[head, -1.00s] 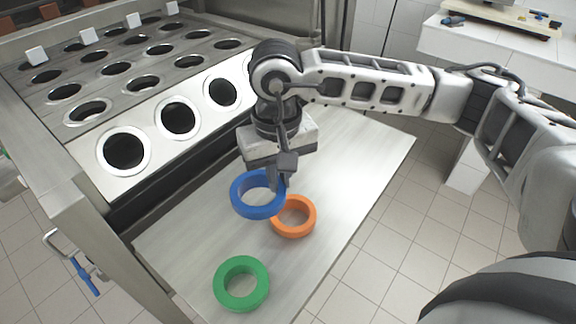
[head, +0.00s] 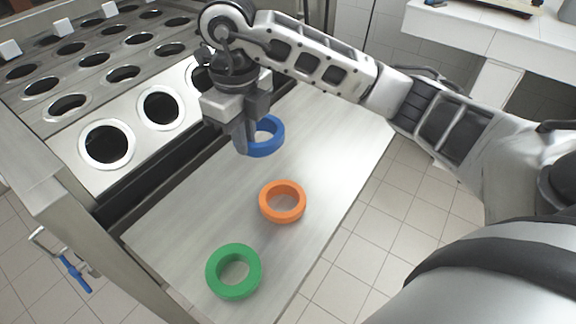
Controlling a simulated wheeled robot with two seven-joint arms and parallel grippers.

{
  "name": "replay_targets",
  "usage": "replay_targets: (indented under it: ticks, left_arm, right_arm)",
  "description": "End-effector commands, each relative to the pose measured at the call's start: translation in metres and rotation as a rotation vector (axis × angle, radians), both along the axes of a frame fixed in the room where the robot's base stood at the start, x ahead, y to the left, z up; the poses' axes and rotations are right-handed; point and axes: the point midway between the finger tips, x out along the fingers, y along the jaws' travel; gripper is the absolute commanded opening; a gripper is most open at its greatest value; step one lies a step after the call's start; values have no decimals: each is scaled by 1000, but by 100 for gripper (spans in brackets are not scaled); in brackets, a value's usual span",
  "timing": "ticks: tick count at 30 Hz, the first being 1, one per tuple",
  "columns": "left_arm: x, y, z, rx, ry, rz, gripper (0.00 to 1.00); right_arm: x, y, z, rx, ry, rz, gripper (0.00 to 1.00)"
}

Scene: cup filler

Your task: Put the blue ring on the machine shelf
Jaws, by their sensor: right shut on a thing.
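The blue ring (head: 268,142) is in the head view, toward the back of the grey metal shelf (head: 335,130) of the machine. My right gripper (head: 243,147) is shut on the left side of the blue ring's wall, and the fingers hide part of the ring. The ring looks roughly level. I cannot tell whether it touches the shelf or hangs just above it. My left gripper is not in view.
An orange ring (head: 283,218) and a green ring (head: 234,287) lie flat on the shelf nearer the front. The machine's panel with several round holes (head: 106,146) rises at the left. The shelf's right part is clear. A white counter (head: 490,38) stands at the back right.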

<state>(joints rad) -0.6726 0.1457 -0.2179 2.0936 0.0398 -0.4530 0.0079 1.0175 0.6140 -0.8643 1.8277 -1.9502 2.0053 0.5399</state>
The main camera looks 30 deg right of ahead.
Motion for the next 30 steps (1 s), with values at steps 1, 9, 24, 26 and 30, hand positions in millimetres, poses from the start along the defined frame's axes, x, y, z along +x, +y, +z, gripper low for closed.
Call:
replay_targets:
  ticks: [1, 9, 24, 26, 30]
  left_arm:
    - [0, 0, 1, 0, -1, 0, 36]
    - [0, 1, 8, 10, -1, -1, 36]
    - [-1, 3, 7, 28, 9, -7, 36]
    - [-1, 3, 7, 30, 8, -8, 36]
    - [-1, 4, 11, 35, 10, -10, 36]
  right_arm:
    - [0, -3, -1, 0, 2, -24, 0]
    - [5, -60, -25, -3, 7, -43, 0]
    - [13, -130, -89, 0, 1, -34, 0]
    - [13, -133, -92, 0, 3, -34, 0]
    - [12, -139, -109, 1, 6, -32, 0]
